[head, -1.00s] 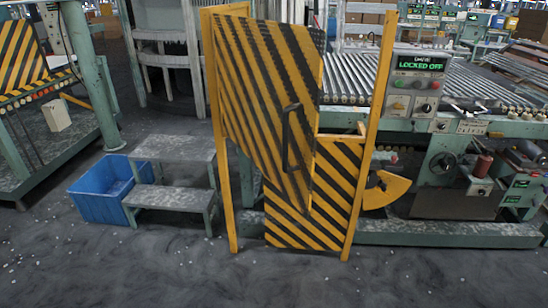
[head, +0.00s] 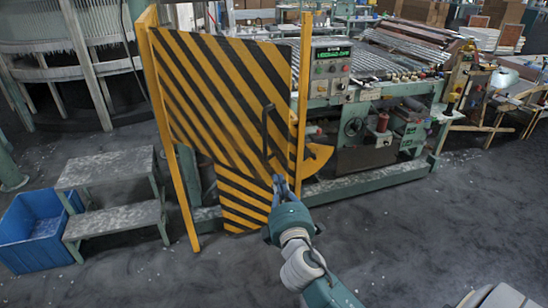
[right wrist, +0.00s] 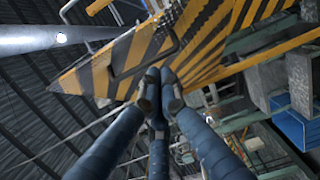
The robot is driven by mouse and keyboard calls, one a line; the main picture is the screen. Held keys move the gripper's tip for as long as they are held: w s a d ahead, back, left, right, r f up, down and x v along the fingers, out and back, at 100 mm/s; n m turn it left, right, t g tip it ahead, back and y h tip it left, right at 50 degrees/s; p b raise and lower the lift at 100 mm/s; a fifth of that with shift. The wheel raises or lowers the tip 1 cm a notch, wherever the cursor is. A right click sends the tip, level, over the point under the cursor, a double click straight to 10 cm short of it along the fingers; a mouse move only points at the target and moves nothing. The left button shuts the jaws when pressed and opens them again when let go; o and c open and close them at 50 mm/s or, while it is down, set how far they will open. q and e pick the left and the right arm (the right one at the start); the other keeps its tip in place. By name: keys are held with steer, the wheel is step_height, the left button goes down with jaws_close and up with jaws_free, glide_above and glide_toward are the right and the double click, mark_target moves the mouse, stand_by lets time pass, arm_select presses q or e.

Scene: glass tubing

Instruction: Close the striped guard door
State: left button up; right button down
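The striped guard door (head: 215,95), yellow and black, hangs from the left yellow post (head: 172,130) in the head view. Its lower edge slopes down to the right, so its free side appears swung out towards me. A dark bar handle (head: 265,135) is near its free edge. My right gripper (head: 281,182) is just below the handle in the head view. In the right wrist view, its blue fingers (right wrist: 160,88) meet at their tips, with nothing seen between them, near the striped door (right wrist: 125,58). Contact cannot be told. My left gripper is not in view.
A striped lower panel (head: 243,200) is below and behind the door. The right yellow post (head: 302,90) stands beside the free edge. Grey steps (head: 112,205) and a blue bin (head: 35,230) are at left. A control box (head: 330,68) and roller machine are behind. The front floor is open.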

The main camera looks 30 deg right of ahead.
mark_target(279, 149)
steer(key=w+d+p, duration=0.1)
steer(key=w+d, duration=0.1)
steer(key=w, duration=0.1)
steer(key=w+d+p, duration=0.1)
steer(key=w+d, duration=0.2)
steer(key=w+d+p, duration=0.1)
steer(key=w+d, duration=0.1)
steer(key=w, duration=0.2)
steer(key=shift+d+f, duration=0.1)
steer(key=shift+d, duration=0.2)
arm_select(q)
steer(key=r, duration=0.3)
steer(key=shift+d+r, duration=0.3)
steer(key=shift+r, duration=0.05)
arm_select(e)
steer(key=shift+w, duration=0.1)
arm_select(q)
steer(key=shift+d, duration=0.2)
